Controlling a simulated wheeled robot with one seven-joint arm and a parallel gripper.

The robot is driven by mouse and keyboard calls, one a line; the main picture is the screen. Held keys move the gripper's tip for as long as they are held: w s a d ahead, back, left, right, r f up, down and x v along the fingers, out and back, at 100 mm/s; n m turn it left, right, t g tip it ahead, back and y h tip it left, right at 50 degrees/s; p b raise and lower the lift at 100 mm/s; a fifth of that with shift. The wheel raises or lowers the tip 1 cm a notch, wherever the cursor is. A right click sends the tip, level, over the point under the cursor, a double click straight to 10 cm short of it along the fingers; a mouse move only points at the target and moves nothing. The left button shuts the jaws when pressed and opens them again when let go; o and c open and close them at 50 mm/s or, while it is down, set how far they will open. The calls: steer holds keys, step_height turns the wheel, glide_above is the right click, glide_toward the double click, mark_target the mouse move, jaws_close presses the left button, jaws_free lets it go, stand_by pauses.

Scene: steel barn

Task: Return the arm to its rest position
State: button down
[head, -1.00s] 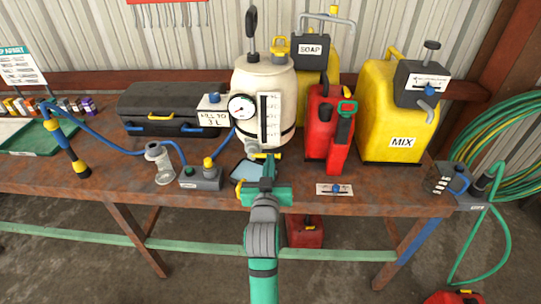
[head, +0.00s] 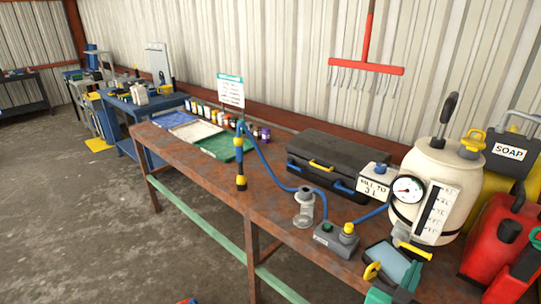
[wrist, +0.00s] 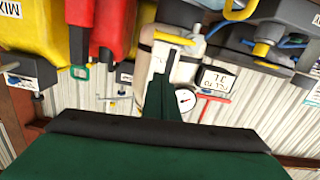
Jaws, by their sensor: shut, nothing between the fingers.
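My gripper (head: 398,284) shows in part at the lower right edge of the head view, in front of the white sprayer tank (head: 447,175). It is low over the front of the rusty bench (head: 185,158). In the wrist view my gripper (wrist: 163,92) has its green fingers together, with nothing visible between them. That view is upside down, with the tank's round gauge (wrist: 185,99) close beside the fingers. The rest of my arm is cut off below the head view.
A yellow-handled container (head: 392,262) lies close by my gripper. A grey valve box (head: 337,241), a clear cylinder (head: 304,208), a blue hose (head: 268,165) and a black case (head: 330,155) occupy the bench. Red (head: 497,240) and yellow cans stand right. Open floor (head: 70,190) lies left.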

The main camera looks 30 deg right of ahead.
steer(key=w+a+f+n+t+y, duration=0.25)
steer(key=a+f, duration=0.25)
steer(key=a, duration=0.3)
steer(key=w+a+f+n+t+y, duration=0.25)
steer(key=a+f+n, duration=0.2)
steer(key=a, duration=0.35)
steer(key=w+a+f+n+t+y, duration=0.25)
steer(key=a+f, duration=0.25)
steer(key=a, duration=0.3)
steer(key=s+a+f+n+t+y, duration=0.1)
steer(key=s+a+f+y, duration=0.15)
steer(key=a, duration=0.55)
steer(key=s+a+f+n+t+y, duration=0.1)
steer(key=s+a+f+n+y, duration=0.2)
steer(key=a, duration=0.5)
steer(key=s+a+y, duration=0.3)
steer(key=s+a, duration=0.8)
steer(key=s, duration=0.1)
steer(key=shift+s+a+r, duration=0.2)
steer(key=shift+s+r, duration=0.05)
steer(key=shift+r, duration=0.2)
steer(key=shift+m, duration=0.25)
